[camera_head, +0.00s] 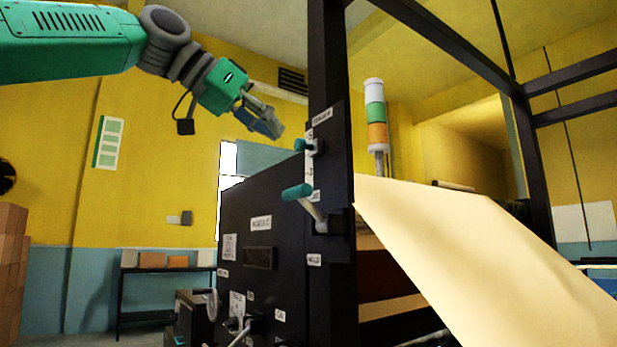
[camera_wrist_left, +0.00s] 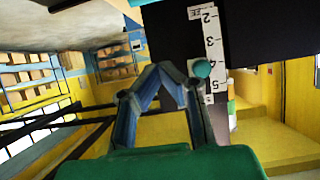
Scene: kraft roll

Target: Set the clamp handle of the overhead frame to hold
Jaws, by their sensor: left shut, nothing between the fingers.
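The overhead frame's dark post (camera_head: 333,70) stands right of centre in the head view. A clamp handle with a teal grip (camera_head: 297,192) and a pale lever sticks out from it, pointing up and left. Above is a teal knob (camera_head: 303,146) on a white scale, also seen in the wrist view (camera_wrist_left: 202,69). My left gripper (camera_head: 276,130) is shut and empty, up and left of the knob and above the handle, apart from both. Its fingertips meet in the wrist view (camera_wrist_left: 158,68). My right gripper is out of view.
A dark panel (camera_head: 262,210) with labels and lower levers stands left of the post. A kraft paper sheet (camera_head: 470,245) slopes down at right. A signal tower (camera_head: 375,115) stands behind. Open air lies left of the panel, before the yellow wall.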

